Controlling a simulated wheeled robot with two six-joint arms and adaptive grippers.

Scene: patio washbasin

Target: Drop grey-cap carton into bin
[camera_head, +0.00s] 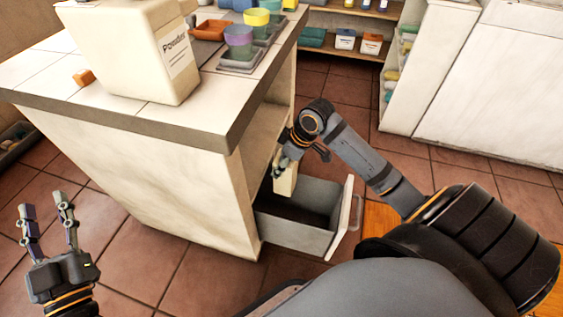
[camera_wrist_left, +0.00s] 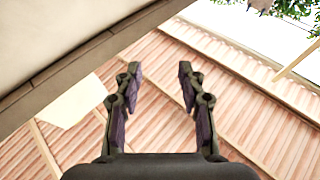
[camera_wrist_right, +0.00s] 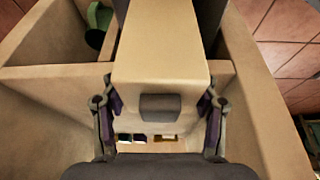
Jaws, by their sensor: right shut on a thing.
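My right gripper (camera_head: 283,166) is shut on a cream carton (camera_head: 286,182) and holds it above an open pull-out bin (camera_head: 295,236) in the cabinet. In the right wrist view the carton (camera_wrist_right: 160,50) sits between the fingers of the right gripper (camera_wrist_right: 160,112), with its grey cap (camera_wrist_right: 160,107) facing the camera. The beige walls of compartments (camera_wrist_right: 245,105) surround it in that view. My left gripper (camera_head: 47,208) is open and empty at the lower left; it also shows open in the left wrist view (camera_wrist_left: 160,85).
The tiled counter (camera_head: 55,70) stands over the bin, with a large labelled container (camera_head: 135,50) and several coloured cups on it. A green object (camera_wrist_right: 97,25) lies in a neighbouring compartment. A white cabinet (camera_head: 500,80) stands at the right.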

